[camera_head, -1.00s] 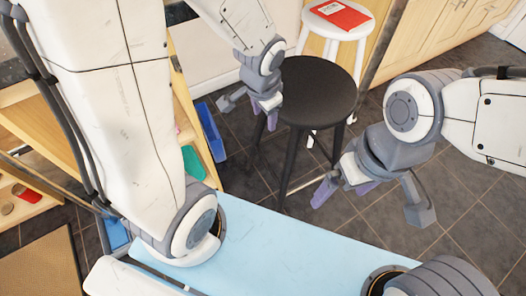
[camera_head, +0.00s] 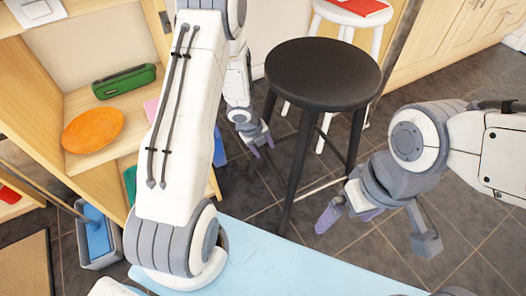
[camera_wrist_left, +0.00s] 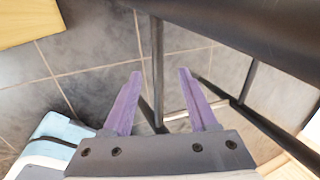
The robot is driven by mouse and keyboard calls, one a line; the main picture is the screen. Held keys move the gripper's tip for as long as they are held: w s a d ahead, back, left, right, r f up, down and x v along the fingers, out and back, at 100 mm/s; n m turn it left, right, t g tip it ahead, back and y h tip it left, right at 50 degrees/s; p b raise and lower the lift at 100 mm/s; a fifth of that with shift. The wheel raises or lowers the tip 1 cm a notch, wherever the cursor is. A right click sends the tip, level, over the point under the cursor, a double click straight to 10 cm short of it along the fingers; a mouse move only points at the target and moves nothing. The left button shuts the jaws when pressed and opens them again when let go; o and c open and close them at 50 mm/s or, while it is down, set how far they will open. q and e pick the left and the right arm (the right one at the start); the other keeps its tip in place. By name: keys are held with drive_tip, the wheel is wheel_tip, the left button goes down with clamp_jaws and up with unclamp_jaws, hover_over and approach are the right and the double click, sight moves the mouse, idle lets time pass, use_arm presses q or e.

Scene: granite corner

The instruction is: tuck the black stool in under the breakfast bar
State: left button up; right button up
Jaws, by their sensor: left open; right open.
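The black stool (camera_head: 323,75) stands upright on the dark tiled floor in the middle of the head view. Its round seat and several legs show. My left gripper (camera_head: 262,147) is open, low beside the stool's left side, below seat height. In the left wrist view, a dark stool leg (camera_wrist_left: 157,60) appears between my open purple fingers (camera_wrist_left: 160,74); I cannot tell whether it is within their reach or beyond. The seat's dark underside fills the top right there. My right gripper (camera_head: 347,214) is open and empty, right of the stool's front leg. I cannot make out the breakfast bar.
A white stool (camera_head: 345,17) with a red book (camera_head: 362,5) stands behind the black seat. Wooden shelves (camera_head: 75,103) at left hold an orange plate (camera_head: 93,130) and a green box-like item (camera_head: 124,81). A blue-grey bucket (camera_head: 100,239) stands lower left. Floor at right is clear.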

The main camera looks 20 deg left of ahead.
use_arm(q)
drive_tip(key=shift+s+d+f+m, duration=0.15)
drive_tip(key=shift+f+m, duration=0.35)
drive_tip(key=b+x, duration=0.6)
drive_tip(key=x, duration=0.4)
drive_tip(key=shift+f+b, duration=0.2)
drive_tip(key=shift+b, duration=0.2)
drive_tip(key=shift+d, duration=0.1)
drive_tip(key=shift+c, duration=0.3)
clamp_jaws()
drive_tip(key=shift+d, duration=0.1)
idle(0.5)
